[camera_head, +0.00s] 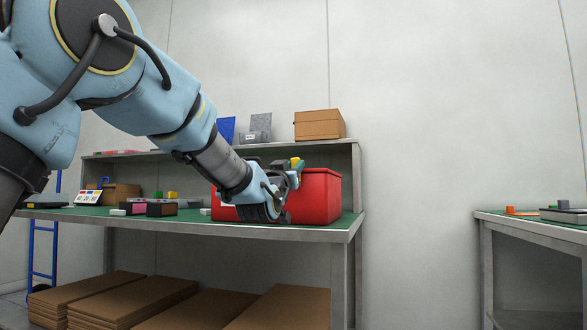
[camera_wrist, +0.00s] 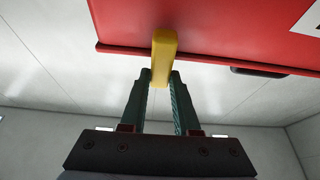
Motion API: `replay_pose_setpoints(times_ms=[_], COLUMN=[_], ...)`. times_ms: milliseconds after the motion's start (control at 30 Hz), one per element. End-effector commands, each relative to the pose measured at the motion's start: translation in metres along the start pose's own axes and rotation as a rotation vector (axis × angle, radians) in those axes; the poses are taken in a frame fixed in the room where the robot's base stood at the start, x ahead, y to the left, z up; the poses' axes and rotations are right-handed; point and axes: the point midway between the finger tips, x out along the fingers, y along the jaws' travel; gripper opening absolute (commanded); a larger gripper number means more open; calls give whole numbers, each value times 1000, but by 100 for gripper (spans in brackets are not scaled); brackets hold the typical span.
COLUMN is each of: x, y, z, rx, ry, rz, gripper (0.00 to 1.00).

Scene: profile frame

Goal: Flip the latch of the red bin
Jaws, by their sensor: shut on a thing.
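The red bin (camera_head: 321,196) stands on the green-topped workbench, near its right end, partly hidden behind my arm. In the wrist view the red bin (camera_wrist: 220,30) fills the top, with its lower-looking edge running across. A yellow latch (camera_wrist: 163,52) sticks out from that edge. My gripper (camera_wrist: 160,82) has its two dark green fingers on either side of the latch's end, shut on it. In the head view my gripper (camera_head: 287,178) is at the bin's front side, and the yellow latch (camera_head: 297,163) shows beside it near the bin's top.
The workbench (camera_head: 180,225) holds small coloured boxes (camera_head: 160,209) left of the bin. A rear shelf (camera_head: 280,149) carries a cardboard box (camera_head: 319,125) and blue and grey items. Another table (camera_head: 540,228) stands at the right, with open room between the two.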

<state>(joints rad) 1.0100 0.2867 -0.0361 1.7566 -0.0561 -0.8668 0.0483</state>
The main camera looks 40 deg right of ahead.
Motion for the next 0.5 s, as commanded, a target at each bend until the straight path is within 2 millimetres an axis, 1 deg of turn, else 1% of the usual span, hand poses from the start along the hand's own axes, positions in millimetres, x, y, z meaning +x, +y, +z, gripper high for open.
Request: replay_pose_setpoints(times_ms=[167,200,433,500], x=[0,0,0,0], y=[-1,-1,-1,0], z=[2,2,1,1], rx=[-1,-1,0,0], ry=[-3,-3,-1,-1], rz=[-1,-2,-1,-1], gripper=[0,34,60,60])
